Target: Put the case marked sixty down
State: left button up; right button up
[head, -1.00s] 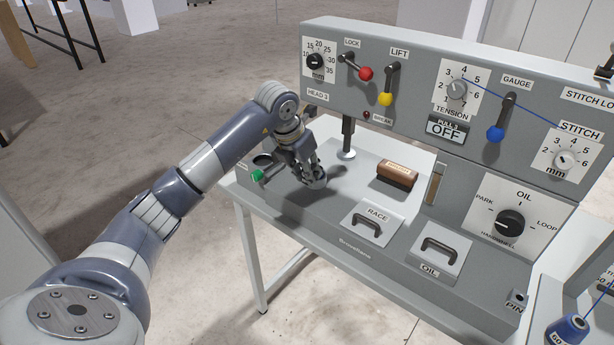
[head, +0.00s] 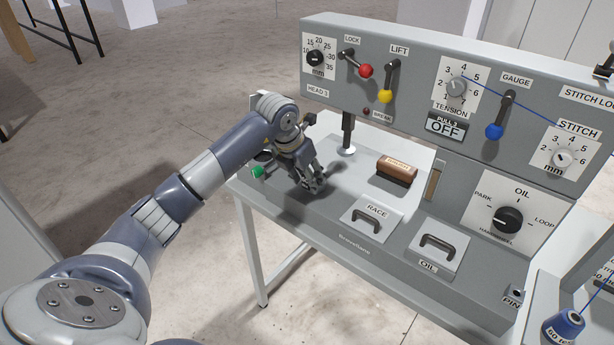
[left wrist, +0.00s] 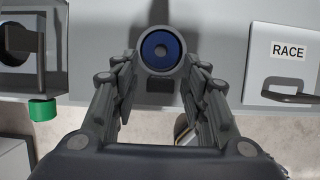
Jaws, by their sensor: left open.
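A small round grey case with a blue ring and a grey centre hole (left wrist: 161,48) shows in the left wrist view, just ahead of and between my fingertips. No sixty marking can be read on it. It appears to rest at the front of the grey machine bed (left wrist: 210,20). My left gripper (left wrist: 162,72) is open, with one finger on each side of the case; contact cannot be told. In the head view my left gripper (head: 317,187) is low over the bed, and I cannot make out the case there. My right gripper is not in view.
A green-ended part (head: 257,171) sits left of my gripper. The RACE plate with its handle (head: 373,215), a brown-topped brush (head: 397,169) and the presser foot (head: 347,149) are nearby. A blue thread spool (head: 565,327) stands at lower right.

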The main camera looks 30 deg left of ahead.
pick_arm(q)
jog(key=shift+r, duration=0.45)
jog(key=b+v, duration=0.2)
jog(key=v, duration=0.9)
jog(key=shift+s+r, duration=0.15)
jog(key=shift+r, duration=0.05)
